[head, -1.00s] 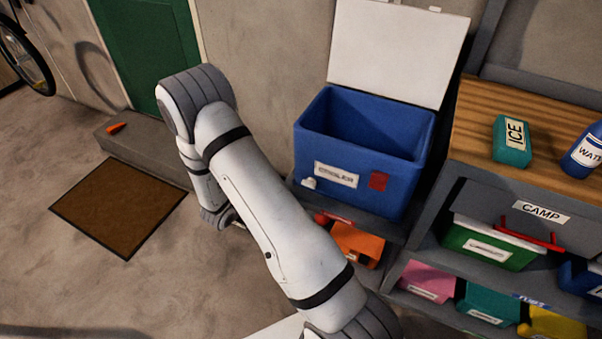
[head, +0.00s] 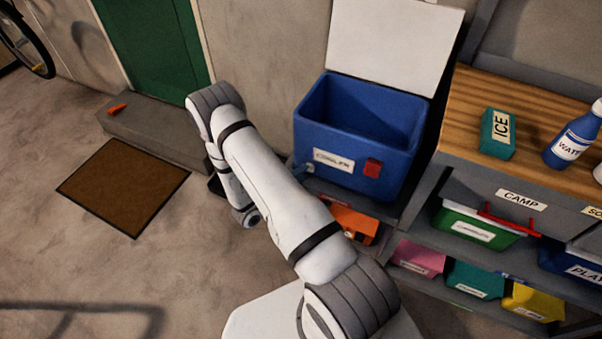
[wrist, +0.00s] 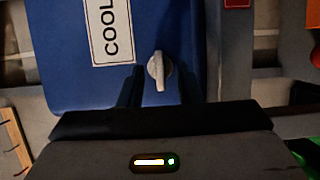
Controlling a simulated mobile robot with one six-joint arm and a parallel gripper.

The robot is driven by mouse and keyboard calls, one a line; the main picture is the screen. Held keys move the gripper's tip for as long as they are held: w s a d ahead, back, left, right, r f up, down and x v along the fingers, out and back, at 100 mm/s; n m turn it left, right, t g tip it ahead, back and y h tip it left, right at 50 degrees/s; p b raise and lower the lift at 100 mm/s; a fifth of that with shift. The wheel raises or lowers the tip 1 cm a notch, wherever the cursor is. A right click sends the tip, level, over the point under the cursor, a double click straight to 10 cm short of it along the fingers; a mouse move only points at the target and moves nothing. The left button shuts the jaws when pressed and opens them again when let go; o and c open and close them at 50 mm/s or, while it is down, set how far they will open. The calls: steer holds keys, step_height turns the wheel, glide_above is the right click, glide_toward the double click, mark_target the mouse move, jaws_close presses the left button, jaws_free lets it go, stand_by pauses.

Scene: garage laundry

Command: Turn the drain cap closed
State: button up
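The blue cooler (head: 345,165) stands on a shelf with its lid open. The drain cap (wrist: 160,70) is a pale grey knob with a lever tab, low on the cooler front by the COOLER label (wrist: 109,30). In the wrist view its tab points down toward my gripper. My gripper (wrist: 160,88) is open, with one dark finger on each side of the tab. I cannot tell whether either finger touches it. In the head view the cap shows only as a small, unclear spot, and my gripper is mostly hidden behind my arm.
A red tag (head: 372,168) is on the cooler front. An orange bin (head: 352,222) sits below. A wooden counter (head: 470,105) with an ice pack (head: 497,133) and water bottle (head: 573,138) stands right. The floor around the brown mat (head: 124,187) is clear.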

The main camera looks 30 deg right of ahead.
steer(key=shift+w+d, duration=0.15)
steer(key=shift+d, duration=0.35)
